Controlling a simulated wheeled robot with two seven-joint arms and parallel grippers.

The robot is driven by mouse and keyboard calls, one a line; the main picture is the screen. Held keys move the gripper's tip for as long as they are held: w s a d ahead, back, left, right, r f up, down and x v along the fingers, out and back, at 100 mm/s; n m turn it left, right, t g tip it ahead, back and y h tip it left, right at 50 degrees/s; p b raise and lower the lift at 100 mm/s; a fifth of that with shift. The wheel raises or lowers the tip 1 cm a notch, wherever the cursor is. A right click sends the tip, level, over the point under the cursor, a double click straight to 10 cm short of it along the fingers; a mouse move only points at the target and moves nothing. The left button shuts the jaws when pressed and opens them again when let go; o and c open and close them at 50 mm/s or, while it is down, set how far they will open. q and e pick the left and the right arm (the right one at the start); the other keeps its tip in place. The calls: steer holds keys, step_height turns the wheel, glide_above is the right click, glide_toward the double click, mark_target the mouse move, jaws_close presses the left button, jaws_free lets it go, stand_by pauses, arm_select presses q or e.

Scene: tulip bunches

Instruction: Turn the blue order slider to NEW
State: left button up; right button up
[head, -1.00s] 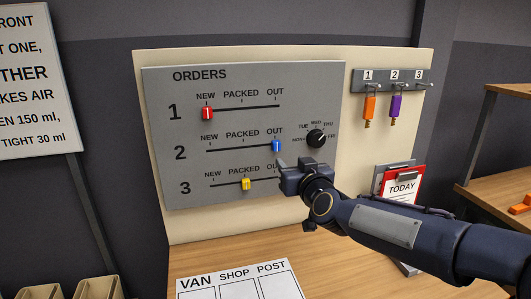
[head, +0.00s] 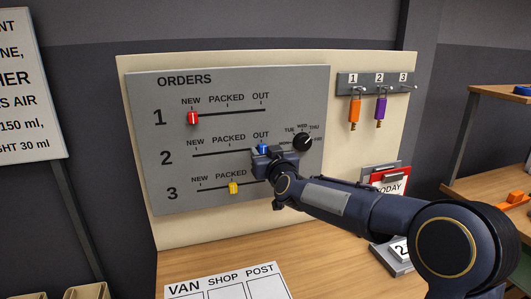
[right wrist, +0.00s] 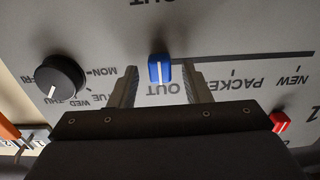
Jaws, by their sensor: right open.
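The blue slider (head: 263,148) is on row 2 of the grey ORDERS panel (head: 215,187), at the OUT end of its track. In the right wrist view the blue slider (right wrist: 160,68) has a white line and sits between the tips of my open right gripper (right wrist: 160,82), with a gap on both sides. In the head view my right gripper (head: 273,156) is at the panel and partly covers the area just below the slider. My left gripper is not in view.
The red slider (head: 193,118) is at NEW on row 1. The yellow slider (head: 233,188) is near PACKED on row 3. A black day dial (head: 303,141) is close right of the blue slider. Orange (head: 355,110) and purple (head: 381,108) tags hang on hooks.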

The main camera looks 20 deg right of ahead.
jaws_close()
steer(key=shift+a, duration=0.25)
steer(key=a+p, duration=0.1)
steer(key=a, duration=0.1)
steer(key=a+p, duration=0.3)
steer(key=a, duration=0.2)
steer(key=shift+s+a+r+p, duration=0.1)
steer(key=shift+s+r+p, duration=0.15)
steer(key=shift+p, duration=0.1)
steer(key=a+p, duration=0.1)
steer(key=a, duration=0.2)
steer(key=a+p, duration=0.1)
steer(key=a, duration=0.3)
steer(key=a+p, duration=0.1)
steer(key=a, duration=0.2)
steer(key=shift+s+a+f+p, duration=0.1)
steer(key=shift+a+f+p, duration=0.15)
steer(key=shift+p, duration=0.15)
steer(key=shift+d, duration=0.1)
jaws_free()
